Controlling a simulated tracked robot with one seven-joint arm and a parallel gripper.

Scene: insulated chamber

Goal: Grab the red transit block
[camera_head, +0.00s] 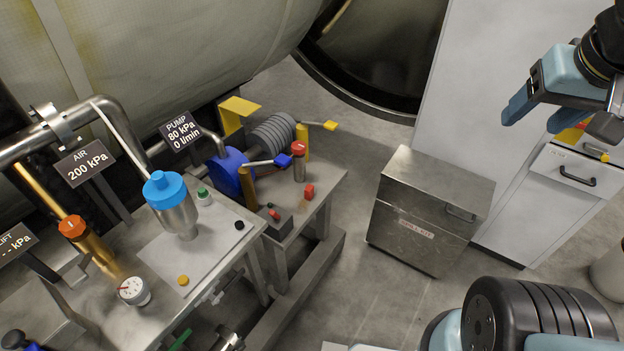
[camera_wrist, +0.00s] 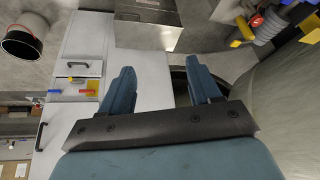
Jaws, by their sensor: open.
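A small red block (camera_head: 309,191) sits on the metal bench beside the pump in the head view. I take it as the transit block, though no label on it is readable. My gripper (camera_head: 536,114) is at the upper right of the head view, far from this block. Its two blue fingers are apart with nothing between them. In the wrist view my gripper (camera_wrist: 159,82) also shows open and empty, pointing toward the metal box and white cabinet side. I cannot make out the block in the wrist view.
A blue pump (camera_head: 229,172) and red-topped valve (camera_head: 299,160) stand near the block. A blue-capped vessel (camera_head: 171,205) stands left. A metal box (camera_head: 428,212) stands on the floor right of the bench. A white drawer cabinet (camera_head: 560,205) is at right. Floor between bench and box is clear.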

